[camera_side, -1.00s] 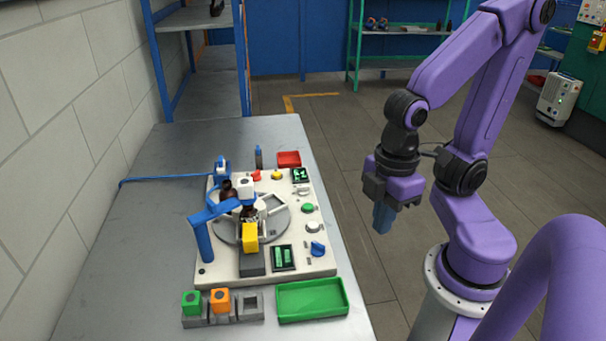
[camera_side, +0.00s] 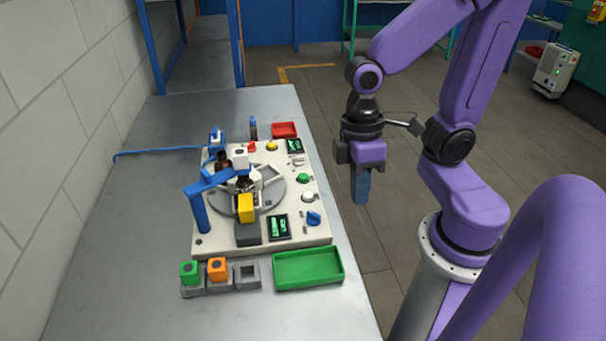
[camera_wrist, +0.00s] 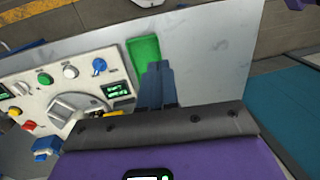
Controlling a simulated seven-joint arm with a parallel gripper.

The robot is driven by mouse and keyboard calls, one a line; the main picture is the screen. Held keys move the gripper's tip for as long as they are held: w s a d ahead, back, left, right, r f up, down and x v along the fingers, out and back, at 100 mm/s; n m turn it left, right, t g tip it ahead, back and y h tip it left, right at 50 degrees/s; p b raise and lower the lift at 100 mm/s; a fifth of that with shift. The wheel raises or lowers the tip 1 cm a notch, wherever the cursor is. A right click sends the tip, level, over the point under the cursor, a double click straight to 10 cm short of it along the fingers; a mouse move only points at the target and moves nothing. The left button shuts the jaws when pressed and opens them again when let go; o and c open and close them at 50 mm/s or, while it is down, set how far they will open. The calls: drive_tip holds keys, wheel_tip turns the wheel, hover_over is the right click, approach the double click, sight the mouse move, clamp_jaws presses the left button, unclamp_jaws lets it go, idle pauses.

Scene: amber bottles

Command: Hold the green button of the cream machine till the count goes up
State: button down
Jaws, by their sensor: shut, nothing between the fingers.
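The cream machine (camera_side: 205,222) sits on the grey table, with a grey turntable (camera_side: 277,192) in its middle. Its green button (camera_side: 303,178) is on the right side of the panel, between a yellow button (camera_side: 271,146) and a white knob (camera_side: 307,196). The green button also shows in the wrist view (camera_wrist: 45,78). Two small lit displays (camera_side: 278,226) (camera_side: 295,145) are on the panel; their digits are too small to read. My gripper (camera_side: 361,198) has blue fingers, shut and empty, pointing down to the right of the table edge, apart from the machine. The fingers also show in the wrist view (camera_wrist: 156,75).
A green tray (camera_side: 308,282) and a holder with green (camera_side: 188,270) and orange (camera_side: 217,267) blocks stand at the table's front. A red tray (camera_side: 284,130) is behind the machine. A blue post and arm (camera_side: 199,215) overhang the turntable. The table's left side is mostly clear.

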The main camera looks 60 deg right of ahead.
drive_tip(key=w+f+m+t+y, duration=0.1)
drive_tip(key=w+f+m+y, duration=0.15)
drive_tip(key=w+m, duration=0.6)
drive_tip(key=w+f+m+t+y, duration=0.1)
drive_tip(key=w+m+y, duration=0.3)
drive_tip(key=w+m, duration=0.5)
drive_tip(key=m+t+h, duration=0.4)
drive_tip(key=m+t, duration=0.4)
drive_tip(key=m, duration=0.5)
hover_over(307, 176)
wheel_tip(307, 176, down, 5)
drive_tip(key=shift+a+r+y, duration=0.1)
drive_tip(key=shift+y, duration=0.15)
drive_tip(key=shift+f, duration=4.45)
drive_tip(key=shift+f, duration=0.15)
drive_tip(key=shift+f, duration=0.25)
